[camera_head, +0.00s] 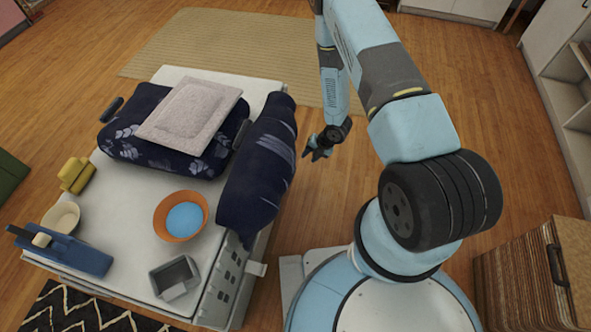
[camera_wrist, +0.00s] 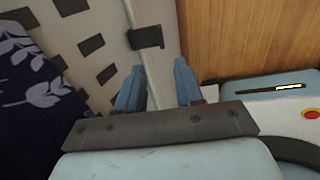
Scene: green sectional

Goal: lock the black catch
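A small black catch (camera_wrist: 146,37) shows in the wrist view, sticking out from the slotted side of a large white crate (camera_wrist: 108,22), with wooden floor on its right. I cannot tell whether it is locked. In the head view the same crate (camera_head: 120,205) stands at left; a pale tab (camera_head: 257,268) juts from its near right side, and I cannot tell whether this is the same catch. My gripper (camera_head: 322,150) is right of the crate, above the floor. In the wrist view its fingers (camera_wrist: 160,85) are apart and empty, with the catch beyond them.
A dark blue roll (camera_head: 262,165) hangs over the crate's right edge. On top lie blue bedding (camera_head: 125,140) with a grey cushion (camera_head: 190,113), an orange bowl (camera_head: 168,225) and a grey box (camera_head: 172,277). A striped case (camera_head: 515,280) stands at right.

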